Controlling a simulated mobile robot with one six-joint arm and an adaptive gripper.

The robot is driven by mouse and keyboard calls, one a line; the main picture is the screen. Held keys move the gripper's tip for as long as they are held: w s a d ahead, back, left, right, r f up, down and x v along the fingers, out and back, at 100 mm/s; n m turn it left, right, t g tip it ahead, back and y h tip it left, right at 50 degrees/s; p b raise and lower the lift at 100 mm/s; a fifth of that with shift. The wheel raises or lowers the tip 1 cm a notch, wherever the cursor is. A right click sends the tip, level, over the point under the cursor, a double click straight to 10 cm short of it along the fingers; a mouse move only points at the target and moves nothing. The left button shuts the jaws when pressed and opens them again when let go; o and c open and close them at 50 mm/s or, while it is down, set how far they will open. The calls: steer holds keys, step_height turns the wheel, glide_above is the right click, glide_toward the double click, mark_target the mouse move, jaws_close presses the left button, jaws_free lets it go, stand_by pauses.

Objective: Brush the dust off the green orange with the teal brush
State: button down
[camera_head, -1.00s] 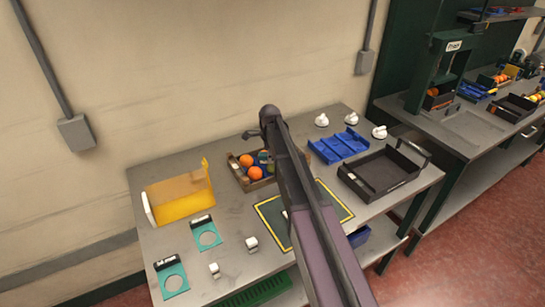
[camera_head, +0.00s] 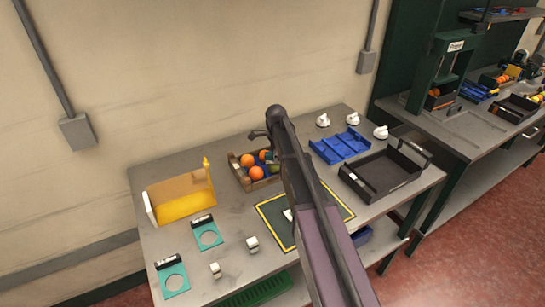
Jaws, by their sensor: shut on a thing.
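The green orange (camera_head: 275,169) sits in the right part of a wooden crate (camera_head: 242,182) near the back of the table, partly covered by my arm. A small teal piece, apparently the teal brush (camera_head: 265,155), shows above and left of the green orange, beside my arm. My gripper (camera_head: 268,147) is over the crate and shut on the brush. Its fingers are mostly hidden behind my arm link. I cannot tell whether the brush touches the green orange, nor see any dust at this size.
Orange fruits (camera_head: 256,173) share the crate. A yellow bin (camera_head: 185,204) stands left, a yellow-edged dark mat (camera_head: 272,215) in front. A blue tray (camera_head: 340,146) and black tray (camera_head: 383,174) lie right. Teal plates with round openings (camera_head: 208,234) are front left.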

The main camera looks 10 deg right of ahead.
steer(key=shift+s+d, duration=0.1)
steer(key=shift+d, duration=0.3)
stand_by(0.3)
steer(key=shift+w+a, duration=0.15)
steer(key=shift+a, duration=0.55)
steer(key=shift+w+a, duration=0.15)
steer(key=shift+a, duration=0.5)
steer(key=shift+d, duration=0.2)
steer(key=shift+s+d, duration=0.15)
steer(key=shift+d, duration=0.45)
steer(key=shift+s+d, duration=0.15)
steer(key=shift+d, duration=0.45)
steer(key=shift+a, duration=0.1)
